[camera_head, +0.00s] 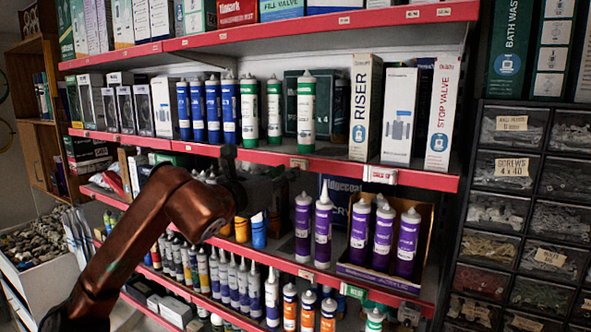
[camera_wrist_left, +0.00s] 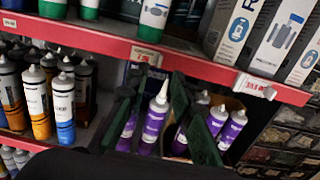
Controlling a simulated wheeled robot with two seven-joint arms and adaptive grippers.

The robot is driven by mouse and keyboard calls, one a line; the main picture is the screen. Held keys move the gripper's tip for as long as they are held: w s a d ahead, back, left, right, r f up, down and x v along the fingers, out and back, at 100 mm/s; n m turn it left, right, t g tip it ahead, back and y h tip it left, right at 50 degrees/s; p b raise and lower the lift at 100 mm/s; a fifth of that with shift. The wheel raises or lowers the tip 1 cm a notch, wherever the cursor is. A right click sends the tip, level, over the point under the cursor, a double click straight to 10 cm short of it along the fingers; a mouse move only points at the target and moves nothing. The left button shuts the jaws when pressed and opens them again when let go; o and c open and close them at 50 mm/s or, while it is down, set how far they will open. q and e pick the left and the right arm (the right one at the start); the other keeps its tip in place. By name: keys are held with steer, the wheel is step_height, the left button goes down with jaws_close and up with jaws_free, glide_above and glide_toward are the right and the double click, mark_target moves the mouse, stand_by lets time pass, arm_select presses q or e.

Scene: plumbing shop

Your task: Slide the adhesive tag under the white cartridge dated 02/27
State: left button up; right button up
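My left gripper (camera_head: 262,188) is in front of the shelf unit, just below the upper red shelf edge. In the left wrist view its dark fingers (camera_wrist_left: 157,88) are apart, with nothing held; a purple cartridge (camera_wrist_left: 153,118) shows beyond the gap. Small tags sit on the red edges: one (camera_head: 299,163) below the green-and-white cartridges (camera_head: 307,112), another (camera_head: 380,175) below the boxes, and one on the lower edge (camera_head: 306,275). White cartridges (camera_head: 243,284) stand on the lowest visible shelf. Dates are too small to read, so I cannot tell which cartridge is 02/27. My right gripper is out of view.
Purple cartridges (camera_head: 323,229) stand on the middle shelf, some in an open carton (camera_head: 417,285). Tall boxes (camera_head: 364,108) fill the upper shelf's right part. Drawers of small parts (camera_head: 505,178) stand at right. My left arm crosses in front of the shelves at left.

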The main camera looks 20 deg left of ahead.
arm_select(q)
steer(key=shift+s+a, duration=0.1)
steer(key=shift+s, duration=1.85)
